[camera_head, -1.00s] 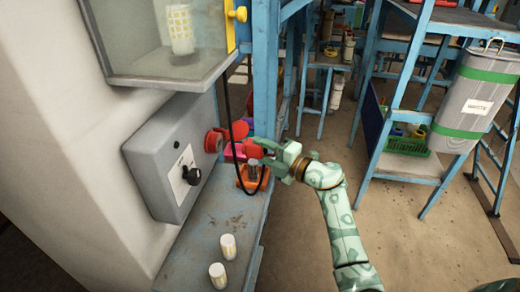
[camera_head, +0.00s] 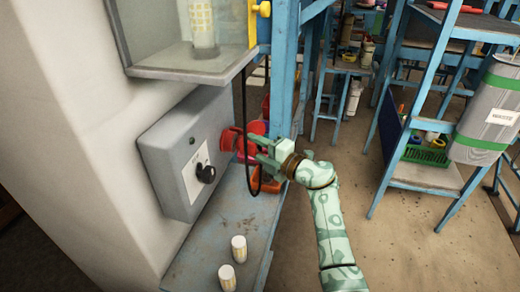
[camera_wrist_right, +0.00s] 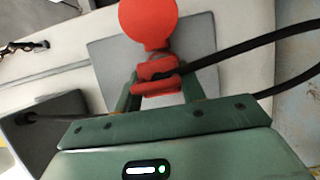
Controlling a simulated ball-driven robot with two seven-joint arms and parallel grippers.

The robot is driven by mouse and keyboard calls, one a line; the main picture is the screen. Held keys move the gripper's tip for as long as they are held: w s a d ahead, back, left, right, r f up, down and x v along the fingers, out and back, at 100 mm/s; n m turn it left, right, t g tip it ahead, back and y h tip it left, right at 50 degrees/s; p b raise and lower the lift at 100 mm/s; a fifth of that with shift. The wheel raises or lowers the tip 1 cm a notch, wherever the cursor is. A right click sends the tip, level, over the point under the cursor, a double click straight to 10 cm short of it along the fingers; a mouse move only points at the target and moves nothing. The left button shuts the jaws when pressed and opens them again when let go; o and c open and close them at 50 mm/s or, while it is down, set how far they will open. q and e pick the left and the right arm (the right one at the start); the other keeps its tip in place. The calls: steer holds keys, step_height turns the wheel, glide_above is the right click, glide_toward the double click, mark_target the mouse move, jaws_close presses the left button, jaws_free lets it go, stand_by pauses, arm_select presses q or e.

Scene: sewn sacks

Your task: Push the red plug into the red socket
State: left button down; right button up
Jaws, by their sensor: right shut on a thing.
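The red socket (camera_head: 229,139) sticks out from the right side of a grey box on the wall. My right gripper (camera_head: 262,153) is shut on the red plug (camera_head: 247,149), just right of the socket. In the right wrist view the plug (camera_wrist_right: 157,78) sits between the fingers with its black cable running off right. A round red disc (camera_wrist_right: 148,22) shows just beyond it against the grey box. I cannot tell whether plug and socket touch; the fingers partly hide the plug. My left gripper is not in view.
The grey box (camera_head: 180,165) carries a black knob (camera_head: 206,173). Two pale cups (camera_head: 239,248) stand on the blue bench (camera_head: 216,226). A glass cabinet (camera_head: 150,35) hangs above. A blue post (camera_head: 283,75) stands behind the gripper. An orange item (camera_head: 268,186) lies below it.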

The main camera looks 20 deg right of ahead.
steer(key=shift+p, duration=1)
stand_by(1.9)
steer(key=shift+w+a, duration=0.25)
steer(key=shift+a, duration=0.2)
stand_by(0.4)
steer(key=o, duration=1)
steer(key=p+v, duration=0.1)
steer(key=v, duration=1.5)
steer(key=shift+s+p, duration=0.2)
steer(key=shift+p, duration=0.1)
steer(key=shift+f, duration=0.1)
